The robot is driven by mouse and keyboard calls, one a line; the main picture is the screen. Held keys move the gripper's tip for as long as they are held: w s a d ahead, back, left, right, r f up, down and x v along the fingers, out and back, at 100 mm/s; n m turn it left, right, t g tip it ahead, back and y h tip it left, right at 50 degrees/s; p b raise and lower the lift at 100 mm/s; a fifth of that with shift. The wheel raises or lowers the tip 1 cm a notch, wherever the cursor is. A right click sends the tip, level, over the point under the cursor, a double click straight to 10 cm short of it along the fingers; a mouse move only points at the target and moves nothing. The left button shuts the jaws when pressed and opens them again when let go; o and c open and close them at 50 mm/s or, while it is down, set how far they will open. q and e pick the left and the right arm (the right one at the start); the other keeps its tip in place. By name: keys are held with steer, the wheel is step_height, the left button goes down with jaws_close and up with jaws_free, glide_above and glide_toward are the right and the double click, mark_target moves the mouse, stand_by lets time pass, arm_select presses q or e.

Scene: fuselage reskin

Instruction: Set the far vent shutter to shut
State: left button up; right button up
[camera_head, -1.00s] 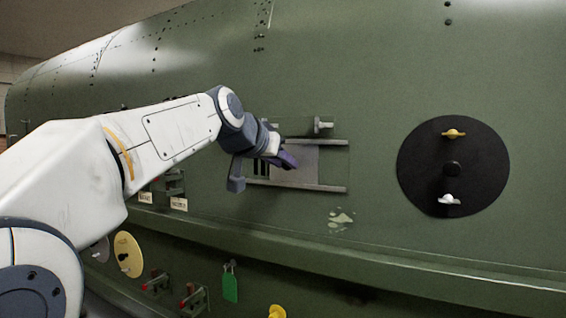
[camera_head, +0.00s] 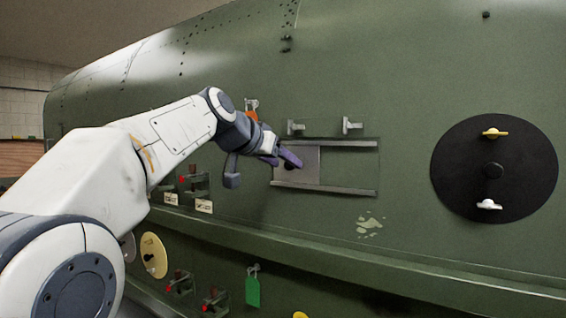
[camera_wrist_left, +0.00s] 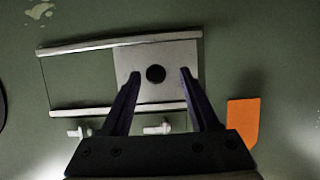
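The vent shutter (camera_head: 306,167) is a pale grey plate with a dark round knob, held between two horizontal rails. It sits at the left end of the rails in the head view, and no slots show there. In the left wrist view the shutter (camera_wrist_left: 185,57) is at the right end, with its black knob (camera_wrist_left: 155,73) in plain sight. My left gripper (camera_head: 283,161) is at the plate. In the wrist view its purple fingers (camera_wrist_left: 160,73) are spread, one on each side of the knob, with gaps visible. My right gripper is not in view.
Two pale pegs (camera_head: 350,126) stand above the top rail. An orange tag (camera_head: 251,108) hangs close to my left wrist. A black disc (camera_head: 470,190) with yellow and white latches is to the right. A green tag (camera_head: 253,291) and red-tipped fittings (camera_head: 215,302) are below.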

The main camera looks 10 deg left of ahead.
arm_select(q)
steer(key=shift+s+a, duration=0.1)
steer(key=shift+s, duration=0.05)
steer(key=b+v, duration=0.3)
steer(key=v, duration=0.7)
steer(key=shift+r, duration=0.15)
steer(key=s+d+f+g+b, duration=0.1)
steer(key=s+d+f+g, duration=0.2)
steer(key=f, duration=0.7)
steer(key=s+d+f+g+b, duration=0.25)
steer(key=d+f, duration=0.25)
steer(key=f, duration=0.6)
steer(key=s+d+f+g+b, duration=0.15)
steer(key=s+d+f, duration=0.25)
steer(key=f, duration=0.6)
steer(key=s+a+f+m+g+y+b, duration=0.1)
steer(key=s+a+f+g+y, duration=0.1)
steer(key=s+f, duration=0.8)
steer(key=s+a+f+m+g+y+b, duration=0.1)
steer(key=s+a+f+g+y, duration=0.1)
steer(key=s+f, duration=0.9)
step_height(320, 180, down, 4)
steer(key=shift+r+g+y, duration=0.15)
steer(key=shift+g+y, duration=0.25)
steer(key=shift+g, duration=0.3)
steer(key=shift+s, duration=0.1)
